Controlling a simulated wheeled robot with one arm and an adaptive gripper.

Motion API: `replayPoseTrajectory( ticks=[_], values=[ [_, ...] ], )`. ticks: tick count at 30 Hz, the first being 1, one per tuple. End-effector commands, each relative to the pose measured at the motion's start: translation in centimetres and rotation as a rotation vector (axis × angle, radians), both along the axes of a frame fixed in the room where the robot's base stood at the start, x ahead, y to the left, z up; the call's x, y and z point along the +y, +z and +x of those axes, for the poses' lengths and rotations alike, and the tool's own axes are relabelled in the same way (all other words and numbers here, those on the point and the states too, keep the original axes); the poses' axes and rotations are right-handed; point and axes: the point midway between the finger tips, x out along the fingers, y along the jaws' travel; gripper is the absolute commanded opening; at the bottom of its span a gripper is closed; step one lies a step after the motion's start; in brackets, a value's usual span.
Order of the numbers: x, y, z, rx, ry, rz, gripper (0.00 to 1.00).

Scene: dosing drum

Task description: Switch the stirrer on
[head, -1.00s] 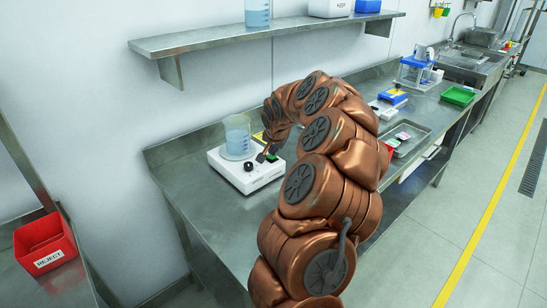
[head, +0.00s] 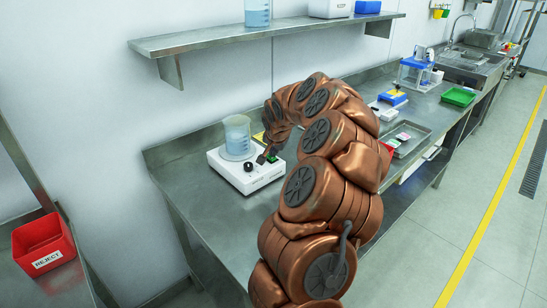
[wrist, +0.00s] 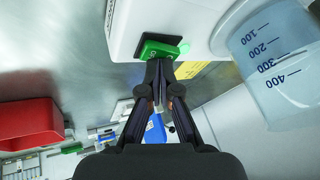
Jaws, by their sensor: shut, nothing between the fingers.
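The stirrer (head: 232,172) is a white unit on the steel bench, with a black knob (head: 248,167) on its front part. A beaker (head: 237,138) of pale blue liquid stands on its plate, and it also shows in the wrist view (wrist: 280,65). A green rocker switch (head: 272,158) sits right of the knob. In the wrist view the green switch (wrist: 158,48) lies just beyond the tips of my gripper (wrist: 160,68). The fingers are shut and empty, with tips at or touching the switch's near edge; contact is hard to tell. In the head view my gripper (head: 263,157) points down at the switch.
A wall shelf (head: 270,36) with containers hangs above the bench. A red reject bin (head: 42,243) is at the left. A metal tray (head: 405,145), a blue-topped device (head: 393,97) and a green tray (head: 458,96) are farther right. The bench left of the stirrer is bare.

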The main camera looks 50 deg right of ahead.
Motion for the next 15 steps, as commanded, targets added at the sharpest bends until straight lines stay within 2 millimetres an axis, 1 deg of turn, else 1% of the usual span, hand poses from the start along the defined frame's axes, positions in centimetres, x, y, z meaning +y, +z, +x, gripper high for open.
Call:
replayPoseTrajectory(
  ticks=[5,15],
  values=[
    [0.0,0.2,0.0,0.0,0.0,0.0,0.0],
    [0.0,1.4,0.4,0.002,0.001,0.0,0.0]
  ],
)
